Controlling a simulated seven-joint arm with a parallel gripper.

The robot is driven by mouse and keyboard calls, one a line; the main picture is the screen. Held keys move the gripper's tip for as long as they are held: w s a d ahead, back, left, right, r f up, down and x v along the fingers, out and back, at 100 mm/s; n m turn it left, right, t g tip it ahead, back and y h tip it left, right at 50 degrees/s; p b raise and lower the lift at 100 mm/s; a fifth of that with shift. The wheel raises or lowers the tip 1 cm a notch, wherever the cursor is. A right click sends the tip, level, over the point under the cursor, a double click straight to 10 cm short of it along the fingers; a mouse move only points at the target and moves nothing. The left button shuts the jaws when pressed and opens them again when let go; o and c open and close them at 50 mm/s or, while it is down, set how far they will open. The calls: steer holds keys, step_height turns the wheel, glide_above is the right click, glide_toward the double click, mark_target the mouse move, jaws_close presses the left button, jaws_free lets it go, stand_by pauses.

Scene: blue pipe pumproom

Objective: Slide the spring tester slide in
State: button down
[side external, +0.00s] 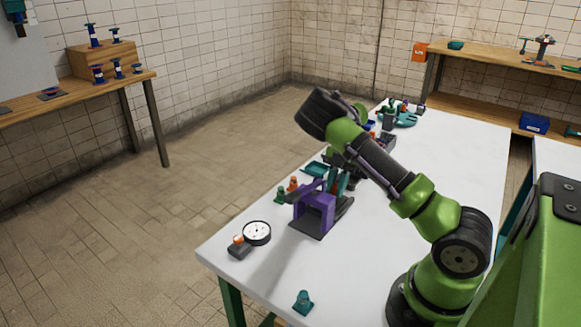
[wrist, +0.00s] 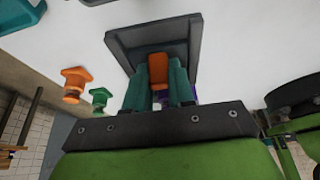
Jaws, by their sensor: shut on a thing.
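The spring tester (side external: 316,208) is a purple frame on a dark base, standing on the white table. Its dark grey base plate (wrist: 190,38) shows in the wrist view, with a little purple behind my fingers. My gripper (side external: 338,182) is at the tester, over its back right side. In the wrist view, my teal fingers (wrist: 158,88) are shut on an orange block (wrist: 158,70), which appears to be the slide's handle. My fingers and the frame hide most of the slide, so I cannot tell how far in it sits.
Orange and green small parts (wrist: 76,84) stand beside the tester. A round dial gauge (side external: 257,233) and a teal piece (side external: 303,302) are nearer the table's front. A teal tray (side external: 316,170) and several tools lie behind. The front middle of the white table (side external: 350,262) is clear.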

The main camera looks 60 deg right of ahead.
steer(key=a, duration=0.6)
steer(key=shift+a, duration=0.1)
steer(key=c, duration=1)
jaws_free()
steer(key=shift+o, duration=0.2)
steer(key=shift+d+r, duration=0.2)
steer(key=shift+d, duration=0.05)
steer(key=v, duration=1.6)
steer(key=shift+d+r, duration=0.1)
steer(key=shift+r, duration=0.05)
